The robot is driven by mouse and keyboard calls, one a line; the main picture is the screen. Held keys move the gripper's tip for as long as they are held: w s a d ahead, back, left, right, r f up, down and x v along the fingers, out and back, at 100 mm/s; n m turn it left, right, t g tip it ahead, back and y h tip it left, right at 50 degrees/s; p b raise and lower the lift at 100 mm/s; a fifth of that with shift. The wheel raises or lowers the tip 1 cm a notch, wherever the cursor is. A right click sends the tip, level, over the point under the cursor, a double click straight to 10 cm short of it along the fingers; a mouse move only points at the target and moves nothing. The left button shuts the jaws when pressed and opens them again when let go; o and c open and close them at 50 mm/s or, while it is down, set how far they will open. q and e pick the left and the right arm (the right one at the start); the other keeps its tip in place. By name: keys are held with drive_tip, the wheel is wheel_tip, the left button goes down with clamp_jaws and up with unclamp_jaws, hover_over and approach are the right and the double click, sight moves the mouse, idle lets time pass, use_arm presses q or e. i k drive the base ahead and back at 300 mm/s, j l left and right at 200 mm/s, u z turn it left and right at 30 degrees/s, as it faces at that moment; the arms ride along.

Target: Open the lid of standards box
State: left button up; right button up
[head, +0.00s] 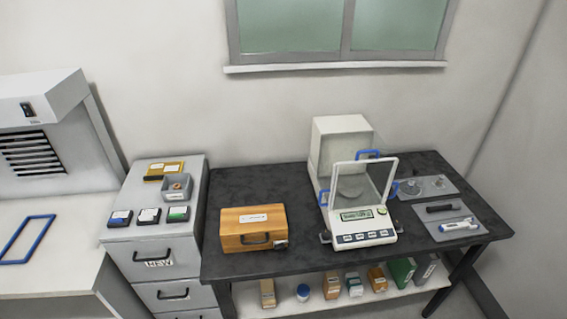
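The standards box looks to be the wooden box (253,227) on the left part of the dark table. Neither of my grippers is in view, and nothing touches the box.
The box stands on a dark table (300,191). A balance (358,222) with a glass draft shield stands to its right. Grey trays (446,222) hold small tools at the far right. A grey drawer cabinet (153,246) adjoins the table's left end.

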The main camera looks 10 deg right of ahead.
sight(256, 224)
drive_tip(key=j+z, duration=0.25)
drive_tip(key=j, duration=0.25)
drive_tip(key=j+z, duration=0.25)
drive_tip(key=j, duration=0.25)
drive_tip(key=l+u, duration=0.3)
drive_tip(key=l, duration=0.4)
drive_tip(key=l+u, duration=0.35)
drive_tip(key=l, duration=0.35)
drive_tip(key=k+l+u, duration=0.1)
drive_tip(key=l+u, duration=0.2)
drive_tip(key=l, duration=0.35)
drive_tip(key=k+l, duration=0.25)
drive_tip(key=k+u, duration=0.05)
